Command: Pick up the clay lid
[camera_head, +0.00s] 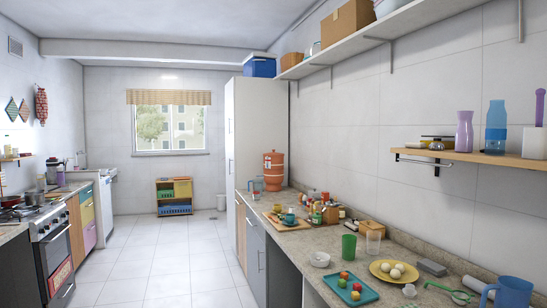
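A terracotta-coloured clay vessel (273,178) stands at the far end of the right-hand counter, beside the tall white cabinet. A clay lid (273,155) appears to sit on top of it; at this distance its edge is hard to make out. Neither of my grippers is in view.
The right-hand counter (430,257) is crowded: a wooden tray (275,225) with cups, several jars, a green cup (349,248), a yellow plate (378,275), a teal tray (332,287) and a blue mug (513,294). Shelves hang above it. The tiled floor (165,265) is clear.

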